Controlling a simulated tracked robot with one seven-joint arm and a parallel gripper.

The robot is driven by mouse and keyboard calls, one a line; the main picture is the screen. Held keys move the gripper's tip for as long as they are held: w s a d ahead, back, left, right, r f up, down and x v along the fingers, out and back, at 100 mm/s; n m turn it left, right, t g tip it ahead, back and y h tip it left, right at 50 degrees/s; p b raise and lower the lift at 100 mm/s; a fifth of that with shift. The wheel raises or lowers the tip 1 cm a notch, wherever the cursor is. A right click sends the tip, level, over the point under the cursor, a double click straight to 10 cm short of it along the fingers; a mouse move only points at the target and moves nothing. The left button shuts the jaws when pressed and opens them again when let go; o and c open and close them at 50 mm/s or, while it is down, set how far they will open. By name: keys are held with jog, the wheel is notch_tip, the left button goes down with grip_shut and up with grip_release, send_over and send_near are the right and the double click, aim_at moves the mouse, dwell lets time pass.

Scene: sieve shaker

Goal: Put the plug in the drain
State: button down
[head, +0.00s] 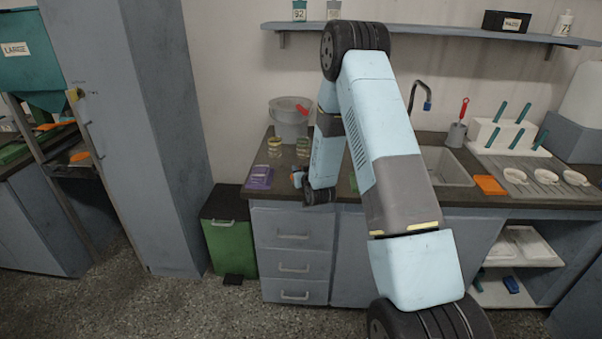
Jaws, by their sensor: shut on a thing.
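My gripper (299,178) is at the end of my folded arm, low over the front of the counter, left of the sink. It looks small and partly turned away. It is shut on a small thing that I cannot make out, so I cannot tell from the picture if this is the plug. No plug shows clearly elsewhere. The sink (447,170) is set in the counter to the right, partly behind my arm. Its drain cannot be seen.
Near my gripper stand a purple packet (259,177), jars (274,147) and a grey pot (289,121). A tap (427,100) rises behind the sink. An orange sponge (490,185) and white cups (515,176) lie right of it. A green bin (231,243) stands on the floor.

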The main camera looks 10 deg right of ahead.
jog(key=shift+f, duration=0.4)
jog(key=c, duration=0.9)
grip_release()
